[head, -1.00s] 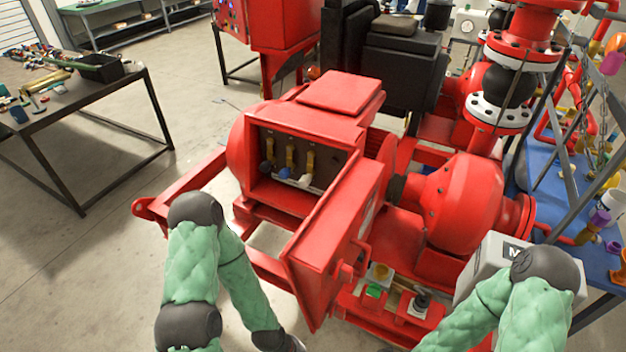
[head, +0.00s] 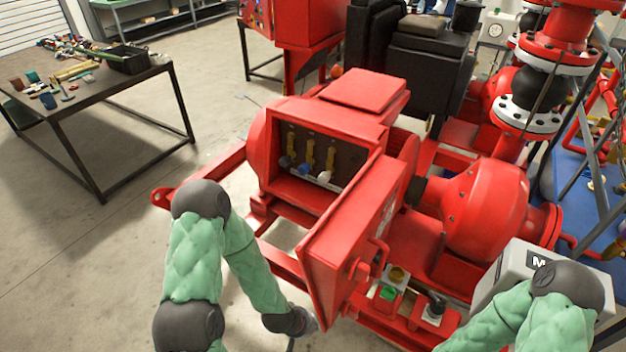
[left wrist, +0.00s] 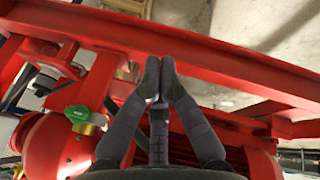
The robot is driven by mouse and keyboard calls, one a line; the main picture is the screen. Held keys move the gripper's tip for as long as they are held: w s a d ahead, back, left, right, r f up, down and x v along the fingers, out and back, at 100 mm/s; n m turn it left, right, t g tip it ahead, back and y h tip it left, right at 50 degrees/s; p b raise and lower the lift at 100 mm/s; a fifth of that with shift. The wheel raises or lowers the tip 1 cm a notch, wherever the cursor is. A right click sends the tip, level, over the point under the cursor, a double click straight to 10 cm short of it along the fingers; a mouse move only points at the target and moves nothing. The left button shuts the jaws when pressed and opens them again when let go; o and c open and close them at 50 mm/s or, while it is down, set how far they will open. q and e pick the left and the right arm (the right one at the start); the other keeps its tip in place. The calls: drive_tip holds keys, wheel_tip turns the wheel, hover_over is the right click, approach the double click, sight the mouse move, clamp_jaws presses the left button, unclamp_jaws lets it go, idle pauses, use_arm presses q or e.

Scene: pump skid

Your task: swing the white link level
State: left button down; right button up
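The open red terminal box (head: 345,117) holds three brass links side by side. The right-hand link has a white tip (head: 324,177), which hangs low beside a blue tip (head: 304,169) and a darker tip (head: 285,162). The box's red door (head: 345,245) stands open toward me. My left gripper (left wrist: 159,62) has its fingers together with nothing seen between them. In the head view it is at the bottom, left of and below the door, mostly cut off or hidden. My right gripper is out of view; only the right arm shows.
A red pump casing (head: 485,205) stands right of the door, with a green valve or button (head: 388,293) below it. A grey box (head: 515,270) is by my right arm. A table with tools (head: 100,85) stands at the left, with clear floor between.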

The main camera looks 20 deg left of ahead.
use_arm(q)
drive_tip(key=w+a+r+n+t+y+b, duration=0.2)
drive_tip(key=w+a+r+n+t+b, duration=0.15)
drive_tip(key=w+r+t, duration=0.45)
drive_tip(key=w+a+r+n+t+y+b, duration=0.1)
drive_tip(key=w+a+r+n+t+b, duration=0.3)
drive_tip(key=w+r, duration=0.8)
drive_tip(key=a+r+n+t+y, duration=0.1)
drive_tip(key=a+r+n+t, duration=0.1)
drive_tip(key=r, duration=1.1)
drive_tip(key=shift+a+t+y, duration=0.3)
drive_tip(key=shift+a+t, duration=0.6)
drive_tip(key=shift+a, duration=0.25)
drive_tip(key=w+d+p, duration=0.2)
drive_tip(key=w+p, duration=0.2)
drive_tip(key=w, duration=0.5)
drive_tip(key=shift+d+p, duration=0.4)
